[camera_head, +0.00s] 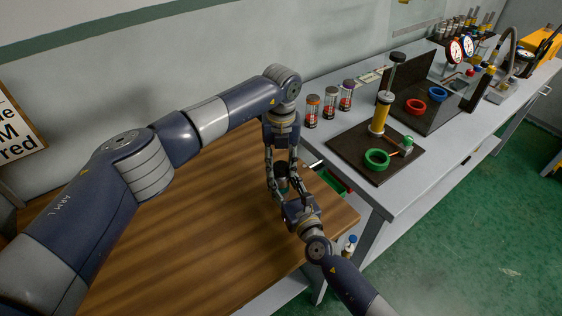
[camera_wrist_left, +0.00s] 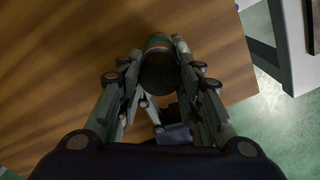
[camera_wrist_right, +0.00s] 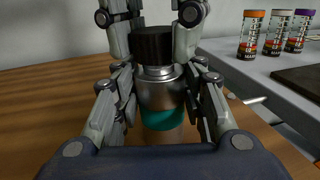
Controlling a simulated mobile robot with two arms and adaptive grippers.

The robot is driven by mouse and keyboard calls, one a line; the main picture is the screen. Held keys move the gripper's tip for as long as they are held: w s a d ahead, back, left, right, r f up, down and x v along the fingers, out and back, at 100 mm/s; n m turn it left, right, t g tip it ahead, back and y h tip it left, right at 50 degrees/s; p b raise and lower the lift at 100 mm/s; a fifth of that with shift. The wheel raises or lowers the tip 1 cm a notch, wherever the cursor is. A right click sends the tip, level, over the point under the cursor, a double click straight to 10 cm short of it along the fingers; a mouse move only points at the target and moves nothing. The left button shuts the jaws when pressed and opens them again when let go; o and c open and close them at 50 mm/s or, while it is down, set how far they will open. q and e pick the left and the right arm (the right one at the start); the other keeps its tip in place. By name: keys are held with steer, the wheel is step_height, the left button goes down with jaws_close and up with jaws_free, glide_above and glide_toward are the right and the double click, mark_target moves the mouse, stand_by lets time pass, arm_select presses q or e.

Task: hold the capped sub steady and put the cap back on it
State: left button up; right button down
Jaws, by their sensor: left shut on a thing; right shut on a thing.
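The capped sub (camera_wrist_right: 161,97) is a silver cylinder with a teal band low down, upright above the wooden table in the right wrist view. My right gripper (camera_wrist_right: 160,86) is shut on its silver body from the side. The black cap (camera_wrist_right: 153,46) is directly above, in line with the sub. My left gripper (camera_head: 281,160) points down and is shut on the cap, which also shows in the left wrist view (camera_wrist_left: 159,76). A bright metal neck shows just under the cap. I cannot tell whether the cap is seated or threaded. In the head view, fingers hide most of both.
The wooden table (camera_head: 150,225) is clear to the left. The grey bench (camera_head: 440,165) on the right holds three small canisters (camera_head: 329,107), a dark board (camera_head: 350,150) with a green ring (camera_head: 377,158), and gauges (camera_head: 460,48). A partly hidden green tray (camera_head: 332,181) is behind my grippers.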

arm_select(q)
steer(key=shift+a+f, duration=0.15)
steer(key=shift+f, duration=0.6)
steer(key=shift+r, duration=0.15)
steer(key=shift+r, duration=0.25)
steer(key=shift+r, duration=0.45)
stand_by(0.7)
steer(key=shift+f, duration=0.45)
stand_by(0.5)
steer(key=shift+a+f, duration=0.1)
steer(key=shift+f, duration=0.45)
steer(key=shift+r, duration=0.1)
stand_by(0.3)
steer(key=shift+r, duration=0.25)
steer(key=shift+d+r, duration=0.2)
steer(key=shift+r, duration=0.4)
stand_by(0.7)
